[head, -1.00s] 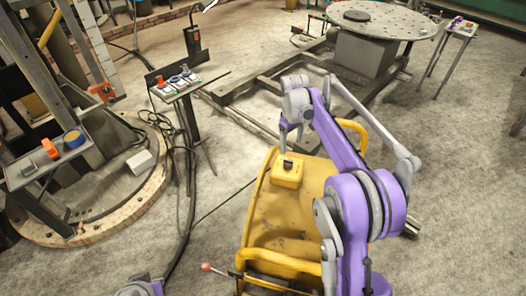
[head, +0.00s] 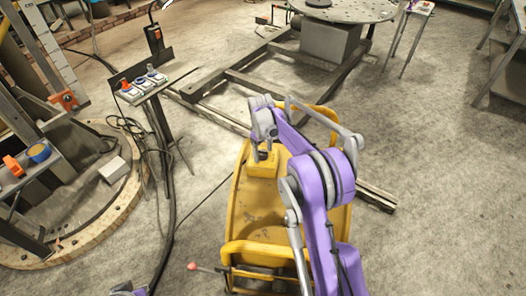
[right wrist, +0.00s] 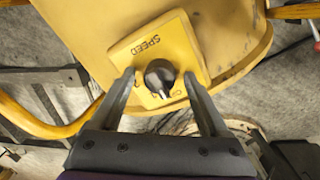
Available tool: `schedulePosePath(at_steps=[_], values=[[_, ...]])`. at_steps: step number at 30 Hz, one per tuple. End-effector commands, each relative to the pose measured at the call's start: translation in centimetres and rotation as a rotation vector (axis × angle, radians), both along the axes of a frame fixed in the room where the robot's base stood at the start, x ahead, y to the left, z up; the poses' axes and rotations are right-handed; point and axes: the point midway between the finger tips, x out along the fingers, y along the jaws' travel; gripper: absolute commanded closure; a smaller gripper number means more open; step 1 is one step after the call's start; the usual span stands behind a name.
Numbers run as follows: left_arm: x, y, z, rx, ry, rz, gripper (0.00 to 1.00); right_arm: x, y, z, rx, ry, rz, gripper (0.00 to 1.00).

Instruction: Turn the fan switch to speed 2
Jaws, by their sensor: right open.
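The fan is a large yellow drum housing (head: 247,212) in front of me in the head view. Its yellow switch box (head: 262,169) sits on top; its knob is hidden there by my right gripper (head: 262,150). In the right wrist view the yellow switch plate (right wrist: 192,48) reads "SPEED", upside down. The black round knob (right wrist: 160,76) has a lighter pointer towards the picture's bottom. My right gripper (right wrist: 159,74) is open, its fingers on either side of the knob with gaps visible. Markings below the knob are too small to read.
A stand with a small control panel (head: 142,84) is at upper left, cables running down from it. A round perforated table (head: 345,9) stands at the back. A red-tipped lever (head: 193,267) sticks out near the fan's front left.

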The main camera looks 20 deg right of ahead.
Motion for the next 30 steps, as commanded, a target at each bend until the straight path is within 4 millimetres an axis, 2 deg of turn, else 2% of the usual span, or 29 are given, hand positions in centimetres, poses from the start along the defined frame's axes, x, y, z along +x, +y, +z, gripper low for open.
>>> schedulePosePath(at_steps=[6,19,30], values=[[0.00,0.00,0.00,0.000,0.000,0.000,1.00,0.01,0.00,-0.01,0.000,0.000,0.000,0.23],[0.00,0.00,0.00,0.000,0.000,0.000,1.00,0.01,0.00,0.02,0.000,0.000,0.000,1.00],[-0.08,0.00,-0.23,0.000,0.001,0.000,1.00,0.01,0.01,-0.04,-0.001,0.000,-0.050,1.00]])
